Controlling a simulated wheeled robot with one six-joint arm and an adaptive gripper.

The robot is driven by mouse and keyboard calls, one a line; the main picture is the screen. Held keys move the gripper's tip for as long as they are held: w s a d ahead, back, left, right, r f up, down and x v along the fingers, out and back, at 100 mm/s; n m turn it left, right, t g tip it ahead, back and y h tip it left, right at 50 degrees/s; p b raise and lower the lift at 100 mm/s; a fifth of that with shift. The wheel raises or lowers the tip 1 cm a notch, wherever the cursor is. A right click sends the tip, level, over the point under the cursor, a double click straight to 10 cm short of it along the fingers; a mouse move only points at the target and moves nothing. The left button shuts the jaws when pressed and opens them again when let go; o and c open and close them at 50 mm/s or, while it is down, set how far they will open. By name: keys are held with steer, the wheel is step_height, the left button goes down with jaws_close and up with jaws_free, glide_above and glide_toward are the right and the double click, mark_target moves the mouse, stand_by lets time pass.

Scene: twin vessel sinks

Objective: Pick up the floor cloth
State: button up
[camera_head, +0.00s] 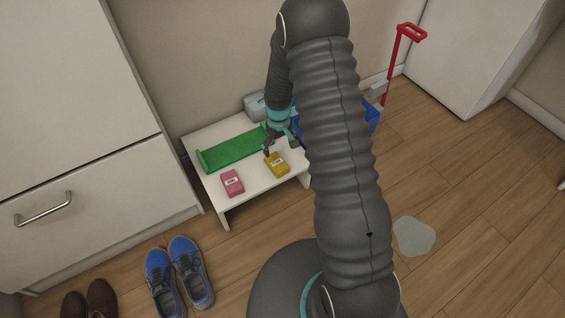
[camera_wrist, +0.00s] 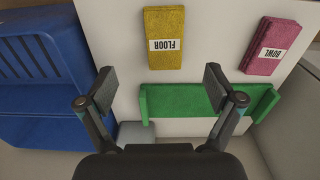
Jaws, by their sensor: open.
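The floor cloth (camera_wrist: 165,25) is a folded yellow cloth with a white label reading FLOOR. It lies on the low white table, and it also shows in the head view (camera_head: 279,166). My gripper (camera_wrist: 160,85) is open and empty, its two fingers spread apart. In the wrist view the cloth lies beyond the fingertips, near the top middle of the picture. In the head view my gripper (camera_head: 280,143) is over the table close to the cloth, and I see no contact. My arm hides part of the table's right side.
A pink cloth labelled BOWL (camera_wrist: 270,46) lies beside the yellow one. A green tray (camera_head: 233,149) sits behind them on the white table (camera_head: 206,180). A blue bin (camera_wrist: 38,75) stands beside the table. Shoes (camera_head: 178,272) and a puddle (camera_head: 415,236) are on the floor.

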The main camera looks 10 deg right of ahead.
mark_target(278, 164)
step_height(278, 164, down, 3)
steer(key=shift+d+r, duration=0.1)
steer(key=shift+f, duration=0.75)
steer(key=f, duration=0.5)
steer(key=shift+s+a, duration=0.2)
steer(key=shift+a, duration=0.1)
steer(key=shift+r, duration=0.1)
steer(key=c, duration=1.1)
